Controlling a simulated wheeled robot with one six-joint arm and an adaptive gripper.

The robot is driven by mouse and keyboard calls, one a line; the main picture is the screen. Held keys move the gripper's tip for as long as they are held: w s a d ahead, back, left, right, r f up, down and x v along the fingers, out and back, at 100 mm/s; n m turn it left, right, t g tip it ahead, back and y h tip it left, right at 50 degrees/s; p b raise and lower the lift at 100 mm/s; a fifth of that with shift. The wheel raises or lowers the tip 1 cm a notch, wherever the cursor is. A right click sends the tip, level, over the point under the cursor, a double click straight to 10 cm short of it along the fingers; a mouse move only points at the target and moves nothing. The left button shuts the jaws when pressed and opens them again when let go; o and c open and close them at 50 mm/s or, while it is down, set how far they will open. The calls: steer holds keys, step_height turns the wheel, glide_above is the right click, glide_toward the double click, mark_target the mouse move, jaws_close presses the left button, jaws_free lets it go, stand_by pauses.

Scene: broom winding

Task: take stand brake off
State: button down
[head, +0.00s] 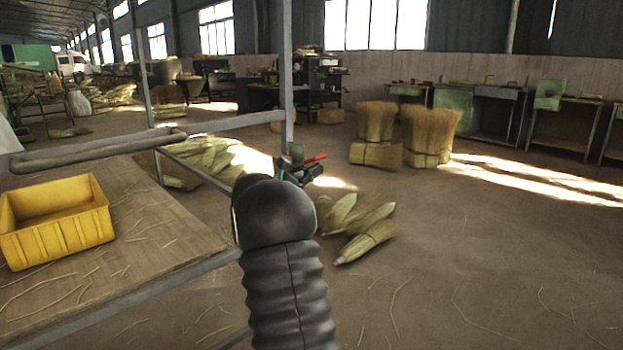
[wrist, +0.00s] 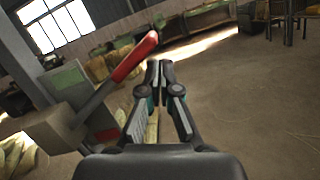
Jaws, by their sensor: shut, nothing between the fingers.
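The stand brake is a lever with a red grip (wrist: 135,56) and a grey rod, set in a grey block (wrist: 55,128) at the left of the wrist view. The lever slants up to the right. My gripper (wrist: 160,72) is shut and empty, its fingertips just right of and below the red grip, seemingly apart from it. In the head view the red grip (head: 316,158) sticks out to the right beside the stand's post, just beyond my gripper (head: 305,172). My arm hides part of the brake's mount there.
A grey metal frame (head: 215,124) with a post (head: 286,70) stands at left. A yellow bin (head: 55,222) sits on the wooden tabletop (head: 150,225). Broom bundles (head: 365,240) lie on the floor beyond my arm. The floor at right is clear.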

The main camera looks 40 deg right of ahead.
steer(key=shift+w+r, duration=0.2)
steer(key=shift+r, duration=0.5)
steer(key=shift+r, duration=0.2)
steer(key=s+a+f+b, duration=0.2)
steer(key=a+f+b, duration=0.1)
steer(key=a+f, duration=0.4)
steer(key=a, duration=0.2)
steer(key=shift+s+a+b, duration=0.35)
steer(key=shift+b, duration=0.05)
stand_by(0.3)
